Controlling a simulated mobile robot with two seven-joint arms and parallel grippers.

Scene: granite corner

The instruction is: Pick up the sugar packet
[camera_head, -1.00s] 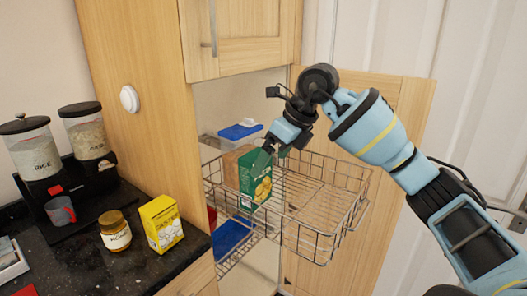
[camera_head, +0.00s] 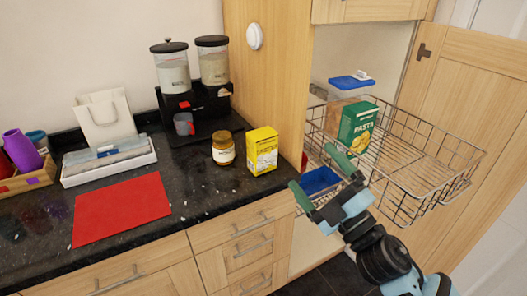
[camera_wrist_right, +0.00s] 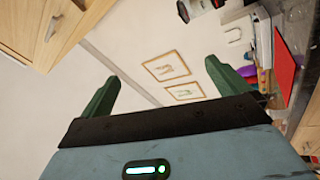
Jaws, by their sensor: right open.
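A yellow packet (camera_head: 262,151), the likely sugar packet, stands upright on the black granite counter near its right end; its label is too small to read surely. My right gripper (camera_head: 311,167) is in front of the cabinet, to the right of the packet and apart from it. Its two green fingers are spread with nothing between them. They also show open in the right wrist view (camera_wrist_right: 162,74), where the packet cannot be made out. My left gripper is not in view.
A jar (camera_head: 223,149) stands just left of the packet. Dispensers (camera_head: 192,75) and a grey mug (camera_head: 184,124) are behind. A red mat (camera_head: 121,209) lies at left. A wire basket (camera_head: 420,165) holding a green pasta box (camera_head: 357,127) sticks out at right.

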